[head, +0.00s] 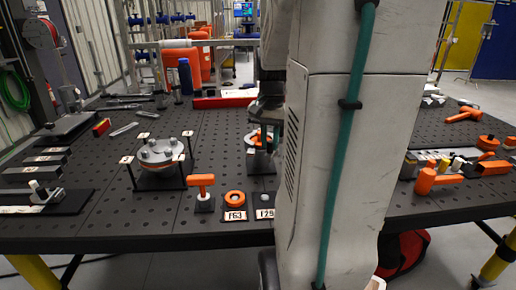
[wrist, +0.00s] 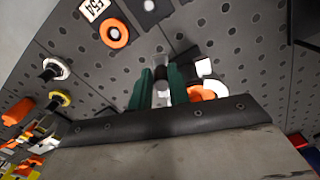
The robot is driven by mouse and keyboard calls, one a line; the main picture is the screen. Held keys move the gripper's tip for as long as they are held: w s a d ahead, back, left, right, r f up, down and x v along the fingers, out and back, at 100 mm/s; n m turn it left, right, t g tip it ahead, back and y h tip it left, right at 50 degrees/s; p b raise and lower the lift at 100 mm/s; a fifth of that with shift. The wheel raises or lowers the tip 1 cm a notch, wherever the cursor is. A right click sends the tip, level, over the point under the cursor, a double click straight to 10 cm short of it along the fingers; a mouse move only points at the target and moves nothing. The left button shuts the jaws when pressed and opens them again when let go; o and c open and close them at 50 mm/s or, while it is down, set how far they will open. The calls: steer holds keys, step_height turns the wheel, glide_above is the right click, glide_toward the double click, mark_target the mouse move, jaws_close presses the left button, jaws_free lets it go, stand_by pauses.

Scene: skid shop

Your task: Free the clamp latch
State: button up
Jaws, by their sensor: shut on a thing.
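My gripper (head: 266,134) is low over the black perforated bench, partly hidden behind my own arm in the head view. In the wrist view its two teal fingers (wrist: 161,82) are closed on a small pale grey piece (wrist: 160,93). I cannot tell for sure that this piece is the clamp latch. Orange and white round parts (wrist: 204,92) are just right of the fingers there. In the head view, a small fixture (head: 261,163) stands at the gripper, with an orange and white part (head: 252,139) beside the fingers.
A bolted flange (head: 160,152) on a black stand is left of the gripper. An orange T-handle (head: 201,182) and an orange ring (head: 235,199) are in front. A grey clamp-like device (head: 42,192) sits at the left front. Orange-handled parts (head: 430,181) crowd the right.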

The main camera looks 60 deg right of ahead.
mark_target(273, 154)
steer(key=shift+s+d, duration=0.35)
steer(key=shift+s, duration=0.05)
steer(key=o, duration=1)
steer(key=shift+c, duration=0.2)
step_height(273, 154, up, 7)
stand_by(0.7)
stand_by(0.5)
